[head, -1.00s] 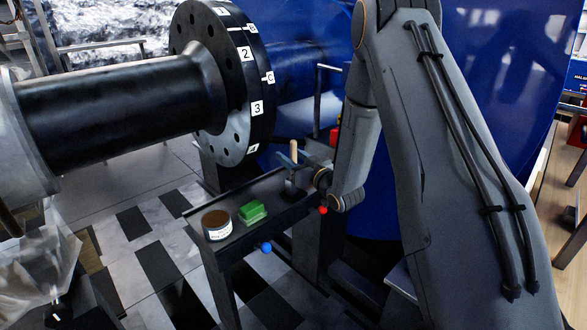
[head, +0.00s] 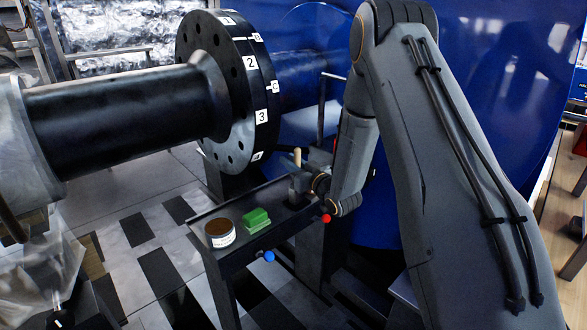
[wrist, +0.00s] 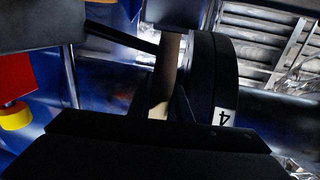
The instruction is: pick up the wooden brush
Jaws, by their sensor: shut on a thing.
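The wooden brush (head: 297,156) stands upright at the far end of the dark narrow bench; only its tan handle top shows above my gripper. My gripper (head: 298,181) is low at that end of the bench and shut on the brush. The lower part of the brush is hidden behind the gripper, so I cannot tell whether it touches the bench. In the wrist view the tan handle (wrist: 168,70) runs up between the dark fingers (wrist: 162,105).
On the bench (head: 275,240) stand an open tin with brown contents (head: 220,235) and a green block (head: 257,217). A large black numbered flange (head: 262,95) on a shaft rises close behind.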

